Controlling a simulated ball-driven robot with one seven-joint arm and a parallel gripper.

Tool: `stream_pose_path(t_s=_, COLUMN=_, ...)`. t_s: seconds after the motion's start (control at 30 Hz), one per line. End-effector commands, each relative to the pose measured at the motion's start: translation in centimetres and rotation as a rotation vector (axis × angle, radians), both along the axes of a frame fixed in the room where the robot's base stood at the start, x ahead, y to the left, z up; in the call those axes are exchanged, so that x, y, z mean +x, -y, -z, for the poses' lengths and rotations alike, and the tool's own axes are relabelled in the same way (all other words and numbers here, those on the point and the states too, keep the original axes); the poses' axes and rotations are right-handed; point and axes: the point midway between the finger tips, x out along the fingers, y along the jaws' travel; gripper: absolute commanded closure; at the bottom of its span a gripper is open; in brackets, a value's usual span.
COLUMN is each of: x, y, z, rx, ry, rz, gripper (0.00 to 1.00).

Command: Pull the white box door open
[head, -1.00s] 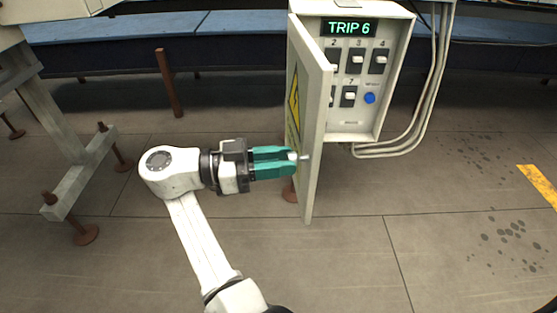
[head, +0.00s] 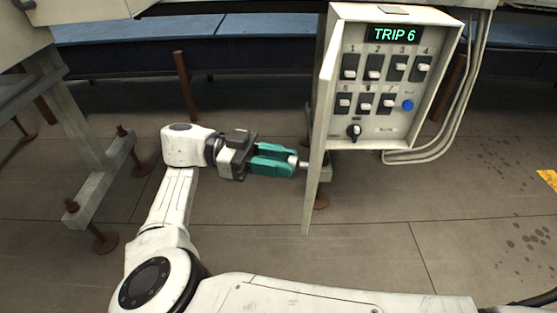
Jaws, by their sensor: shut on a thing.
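The white box (head: 379,138) stands at the upper right in the head view, with its front uncovered. Its white door (head: 320,130) is hinged at the box's left side, swung well open and seen almost edge-on. My gripper (head: 295,162), with green fingers, is shut on the small door knob (head: 303,164) near the door's free edge. The fingers hide part of the knob. Inside the box are a lit display (head: 393,35) reading TRIP 6, several numbered switches (head: 374,66), a blue button (head: 407,105) and a black rotary knob (head: 354,130).
Grey conduits (head: 455,115) run down the box's right side. A grey metal frame (head: 88,150) on rusty feet stands at the left. A rusty post (head: 186,88) stands behind my arm. The floor (head: 365,215) below the box is clear.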

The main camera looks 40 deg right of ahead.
Motion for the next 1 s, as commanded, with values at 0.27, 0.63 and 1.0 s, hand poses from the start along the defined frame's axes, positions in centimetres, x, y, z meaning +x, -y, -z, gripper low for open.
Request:
stream_pose_path(t_s=0.27, x=0.02, y=0.00, z=-0.16, rx=-0.004, ry=0.000, rz=0.023, gripper=1.00)
stream_pose_path(t_s=0.63, x=0.01, y=0.00, z=-0.19, rx=-0.004, ry=-0.001, rz=0.024, gripper=0.66)
stream_pose_path(t_s=1.0, x=0.01, y=0.05, z=-0.07, rx=-0.001, ry=0.000, rz=0.022, gripper=0.43)
